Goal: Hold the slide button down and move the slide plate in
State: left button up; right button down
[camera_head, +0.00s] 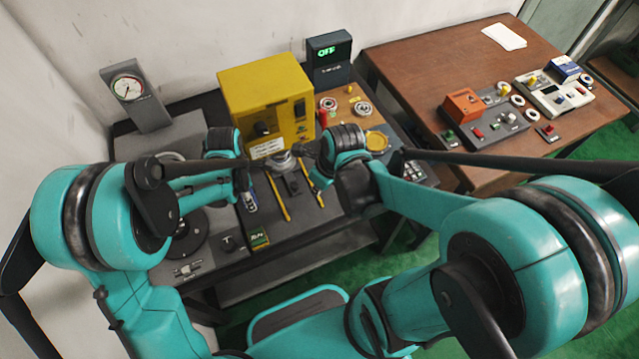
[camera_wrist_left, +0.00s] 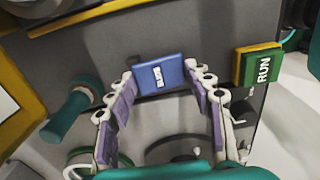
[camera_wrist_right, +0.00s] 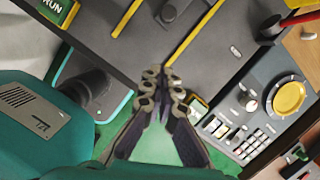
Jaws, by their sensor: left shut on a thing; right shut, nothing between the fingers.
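The blue button (camera_wrist_left: 158,75), with a white label, lies between my left fingertips (camera_wrist_left: 160,78) in the left wrist view. My left gripper is shut on it, and it also shows in the head view (camera_head: 250,204). The slide track has two yellow rails (camera_wrist_right: 195,35) in front of the yellow machine (camera_head: 265,95). A dark block (camera_head: 293,184), seemingly the slide plate's handle, stands between the rails. My right gripper (camera_wrist_right: 163,78) is shut and empty, its tips appearing near the front end of the right rail, apart from the block. The plate's outline is unclear.
A green RUN button (camera_wrist_left: 258,66) sits close to the blue button. A keypad panel with a yellow round knob (camera_wrist_right: 290,98) lies right of the rails. The display (camera_head: 329,55) reads OFF. A brown table (camera_head: 430,75) with small devices stands at the right.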

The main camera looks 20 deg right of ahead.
jog(key=shift+v, duration=0.95)
pick_arm(q)
jog(key=o, duration=1.2)
notch_tip(320, 180, up, 12)
